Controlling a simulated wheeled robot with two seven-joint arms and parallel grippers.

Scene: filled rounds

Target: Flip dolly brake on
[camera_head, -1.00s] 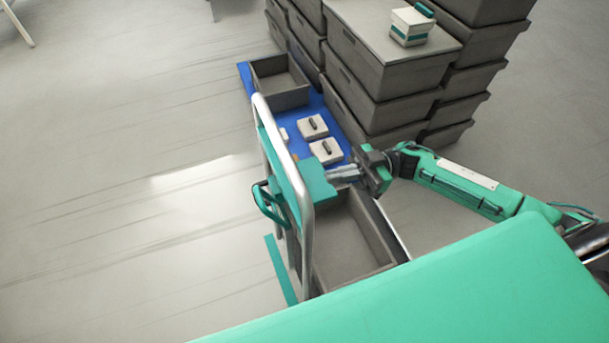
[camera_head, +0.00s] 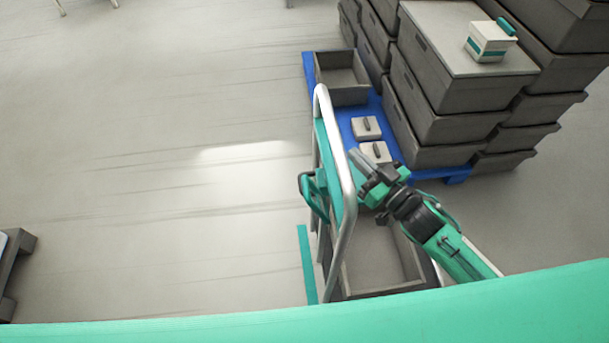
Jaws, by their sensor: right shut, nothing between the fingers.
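The dolly has a silver tubular push handle (camera_head: 347,205) with a teal panel (camera_head: 329,150) and stands right of centre. A teal loop-shaped lever (camera_head: 313,195) sticks out on its left side; I cannot tell whether this is the brake or how it is set. My right gripper (camera_head: 356,157) is shut and empty, its fingers pointing up and left close to the right side of the push handle. I cannot tell whether they touch it. The lever is on the other side of the handle from the gripper. My left gripper is not in view.
A grey open crate (camera_head: 352,289) sits low beside the handle, partly under my right arm. Behind are a blue pallet (camera_head: 308,72), another open crate (camera_head: 342,98), two small white boxes and tall stacks of grey bins (camera_head: 440,125).

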